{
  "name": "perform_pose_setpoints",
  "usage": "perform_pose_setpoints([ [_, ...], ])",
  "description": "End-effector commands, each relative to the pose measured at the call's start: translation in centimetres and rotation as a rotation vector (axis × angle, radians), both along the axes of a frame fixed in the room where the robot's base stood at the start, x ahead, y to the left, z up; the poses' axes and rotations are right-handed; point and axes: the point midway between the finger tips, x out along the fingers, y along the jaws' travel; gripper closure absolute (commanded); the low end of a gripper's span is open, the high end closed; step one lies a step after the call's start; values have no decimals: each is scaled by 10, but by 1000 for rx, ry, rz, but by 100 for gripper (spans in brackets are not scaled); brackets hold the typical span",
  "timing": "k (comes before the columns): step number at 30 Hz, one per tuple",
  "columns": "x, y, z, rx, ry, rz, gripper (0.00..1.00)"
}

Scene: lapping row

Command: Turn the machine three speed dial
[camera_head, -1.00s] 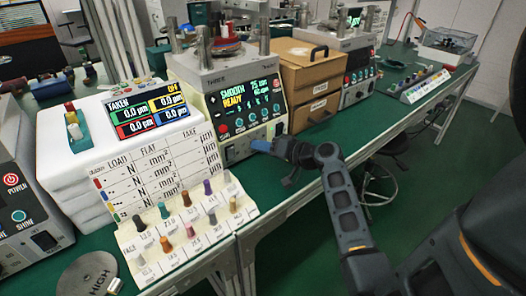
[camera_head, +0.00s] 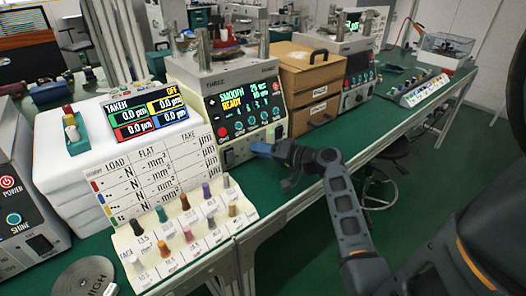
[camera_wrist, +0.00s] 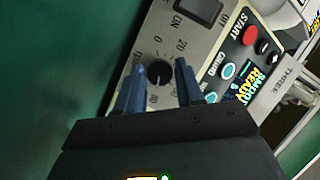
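Machine three (camera_head: 205,82) is a pale machine on the green bench, with a dark screen reading SMOOTH READY. Its speed dial (camera_wrist: 160,74) shows in the wrist view as a round black knob with a scale of numbers around it. My gripper (camera_wrist: 160,67) is open, with one blue finger on each side of the dial. A gap shows between each finger and the knob in this view; I cannot tell how deep the fingers reach. In the head view my gripper (camera_head: 262,148) is at the lower right of the machine's front and hides the dial.
A rocker switch (camera_wrist: 206,10), a red START button (camera_wrist: 249,36) and several other buttons are close to the dial. A peg board (camera_head: 200,250) and a white display box (camera_head: 60,150) stand left of the machine. Wooden drawers (camera_head: 300,88) stand to its right.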

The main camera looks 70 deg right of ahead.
Motion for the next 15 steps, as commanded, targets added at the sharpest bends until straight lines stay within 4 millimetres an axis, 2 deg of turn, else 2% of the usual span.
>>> perform_pose_setpoints([
  [1,0,0,0,0,0,0,58],
  [6,0,0,0,0,0,-1,44],
  [15,-6,0,0,0,2,-2,44],
])
